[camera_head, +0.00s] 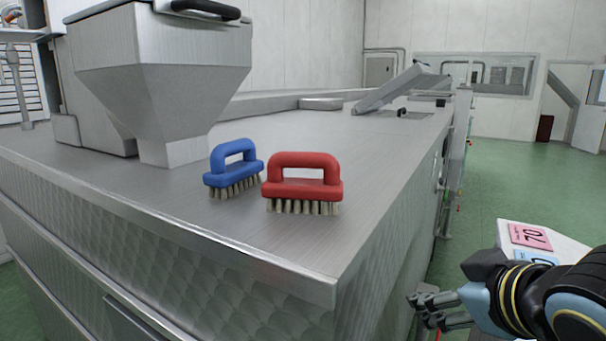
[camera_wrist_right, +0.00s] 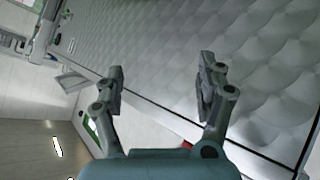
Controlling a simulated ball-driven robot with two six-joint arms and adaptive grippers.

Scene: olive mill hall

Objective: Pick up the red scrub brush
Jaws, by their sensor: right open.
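The red scrub brush (camera_head: 304,184) stands upright on its bristles near the front corner of the steel counter (camera_head: 262,228), with its loop handle on top. My right gripper (camera_head: 418,306) is low at the right in the head view, beside the counter's side and below its top, well apart from the brush. In the right wrist view my right gripper (camera_wrist_right: 160,85) is open and empty, with the quilted metal side panel beyond its fingers. The red brush cannot be made out in that view. My left gripper is not in view.
A blue scrub brush (camera_head: 233,169) stands just left of the red one, very close to it. A steel hopper (camera_head: 165,75) rises behind them at the left. The counter right of the red brush is clear up to the edge. Green floor (camera_head: 510,180) lies at the right.

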